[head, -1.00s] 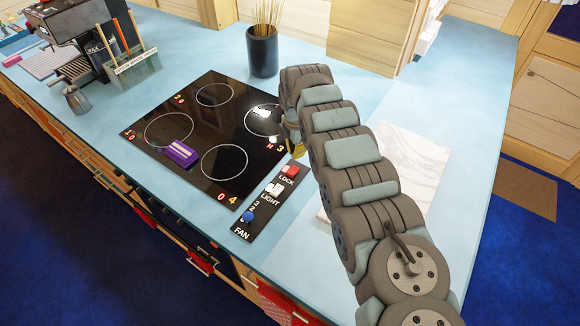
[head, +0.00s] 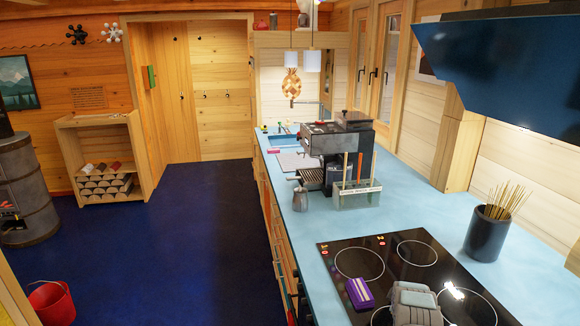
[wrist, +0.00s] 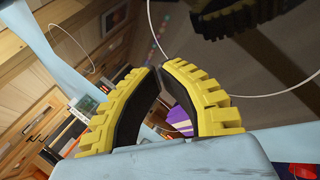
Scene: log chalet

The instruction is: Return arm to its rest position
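My gripper (wrist: 161,70) shows in the wrist view as two yellow fingers with black inner pads. Their tips come together, with nothing seen held between them. The head view does not show the gripper. Only a grey part of my arm (head: 414,302) shows there, at the bottom edge over the black cooktop (head: 335,258). A purple block with pale stripes (head: 359,293) lies on the cooktop, left of the arm. A purple patch (wrist: 180,118) shows behind the fingers in the wrist view.
A coffee machine (head: 337,145), a utensil holder (head: 358,196) and a metal jug (head: 300,199) stand on the blue counter (head: 420,212). A dark pot of sticks (head: 486,235) stands at the right, below the dark hood (head: 500,65). The blue floor (head: 190,220) is clear, with a red bucket (head: 52,302) at left.

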